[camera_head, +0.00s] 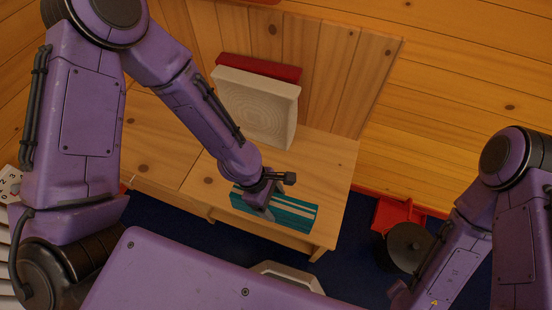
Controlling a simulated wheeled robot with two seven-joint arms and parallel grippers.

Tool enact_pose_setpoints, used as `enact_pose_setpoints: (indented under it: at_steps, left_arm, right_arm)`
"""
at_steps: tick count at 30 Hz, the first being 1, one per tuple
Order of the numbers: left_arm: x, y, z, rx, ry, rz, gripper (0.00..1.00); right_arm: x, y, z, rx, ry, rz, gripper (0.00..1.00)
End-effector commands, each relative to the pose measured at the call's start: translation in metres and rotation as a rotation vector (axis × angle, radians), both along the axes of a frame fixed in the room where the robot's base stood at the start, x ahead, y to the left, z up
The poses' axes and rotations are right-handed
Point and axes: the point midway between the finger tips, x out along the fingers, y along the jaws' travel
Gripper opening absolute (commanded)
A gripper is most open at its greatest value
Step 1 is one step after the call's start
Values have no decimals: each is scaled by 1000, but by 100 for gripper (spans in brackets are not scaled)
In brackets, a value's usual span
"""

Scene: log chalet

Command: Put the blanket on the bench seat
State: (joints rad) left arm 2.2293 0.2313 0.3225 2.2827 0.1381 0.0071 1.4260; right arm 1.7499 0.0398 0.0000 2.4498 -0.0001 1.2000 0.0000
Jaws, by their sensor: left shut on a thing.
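The blanket (297,217) is a folded teal cloth with pale stripes. It is at the front part of the wooden bench seat (335,165), right of the middle. My left gripper (263,208) is over the blanket's left part and shut on it. The gripper and wrist hide some of the blanket, and I cannot tell whether its whole underside touches the seat. My right arm comes in at the lower right; its gripper is not in view.
A cream cushion (258,108) leans at the bench's back, with a red one (258,68) behind it. The seat's right end is clear. A black round object (408,247) and a red object (392,213) stand on the dark blue floor to the right.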

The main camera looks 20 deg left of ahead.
Motion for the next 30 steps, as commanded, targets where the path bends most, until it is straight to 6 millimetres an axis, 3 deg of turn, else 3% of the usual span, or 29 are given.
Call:
enact_pose_setpoints:
  at_steps: [7, 12, 18, 23, 30]
  left_arm:
    - [73, 16, -36, 1, -4, -5, 40]
    - [101, 24, -74, 1, 0, -5, 40]
    - [120, 29, -95, 1, -2, -6, 40]
    - [119, 29, -120, 0, 0, -5, 40]
    - [120, 29, -124, 1, -3, -5, 40]
  right_arm:
    - [0, 0, -5, 0, 1, 0, 0]
    - [0, 0, -12, 0, 0, 0, 0]
    - [0, 0, -14, 0, 0, 0, 0]
    - [0, 0, -14, 0, 0, 0, 0]
    - [0, 0, -14, 0, 0, 0, 0]
